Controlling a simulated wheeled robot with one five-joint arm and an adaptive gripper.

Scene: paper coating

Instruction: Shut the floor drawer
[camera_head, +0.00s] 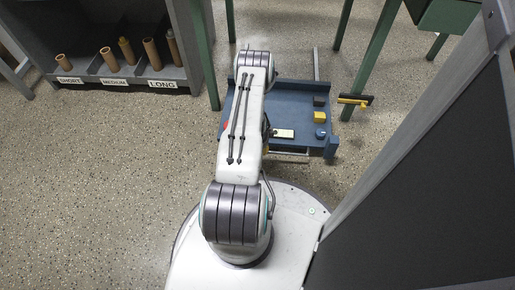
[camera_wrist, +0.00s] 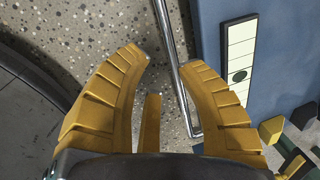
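The blue floor drawer (camera_head: 300,92) stands pulled out low over the floor in the head view, partly hidden behind my arm. A white label strip (camera_head: 284,133) lies near its front edge; the label (camera_wrist: 239,60) also shows on the blue surface in the wrist view. A thin metal bar handle (camera_wrist: 172,48) runs along the drawer's front. My gripper (camera_wrist: 168,60) is open, its yellow fingers on either side of the handle, which is closer to the right finger. I cannot tell if they touch. In the head view the gripper is mostly hidden by my arm.
The drawer holds a black block (camera_head: 319,101), a yellow block (camera_head: 320,117) and a blue piece (camera_head: 320,132). A black-and-yellow item (camera_head: 355,100) is right of it. Green table legs (camera_head: 370,60) stand behind. A grey rack (camera_head: 120,70) with tubes is at upper left. The left floor is clear.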

